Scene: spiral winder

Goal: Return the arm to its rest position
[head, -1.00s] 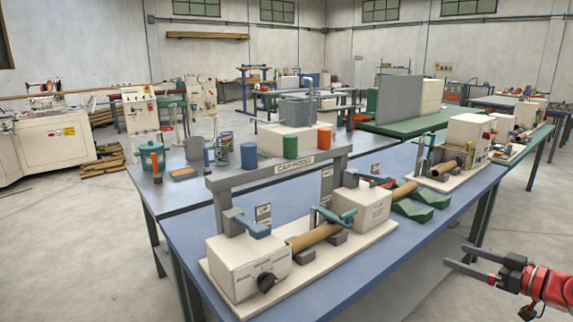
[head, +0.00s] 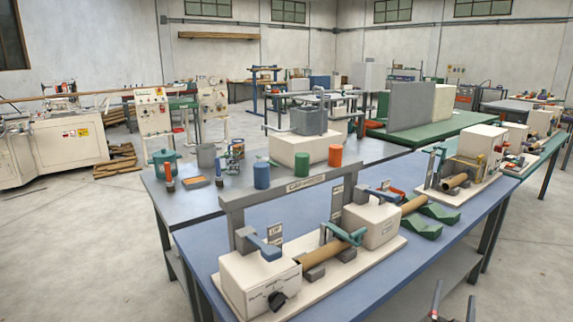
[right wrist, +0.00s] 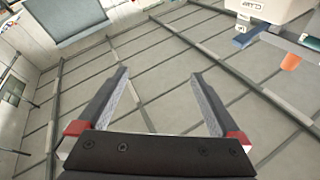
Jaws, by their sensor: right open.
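My right gripper (head: 453,300) shows at the bottom right edge of the head view, beside the blue table and clear of it. Only its finger ends are in that view. In the right wrist view the two fingers (right wrist: 158,95) stand wide apart with nothing between them, above bare floor. The spiral winder (head: 256,282), a cream machine with a black knob, stands on the blue table (head: 400,274) with a brown tube (head: 325,254) lying across it. My left gripper is not in view.
A second machine (head: 455,172) and green wedges (head: 418,227) are on the table's right part. Orange, green and blue cylinders (head: 335,155) stand behind the winder frame. The floor (head: 530,260) right of the table is clear.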

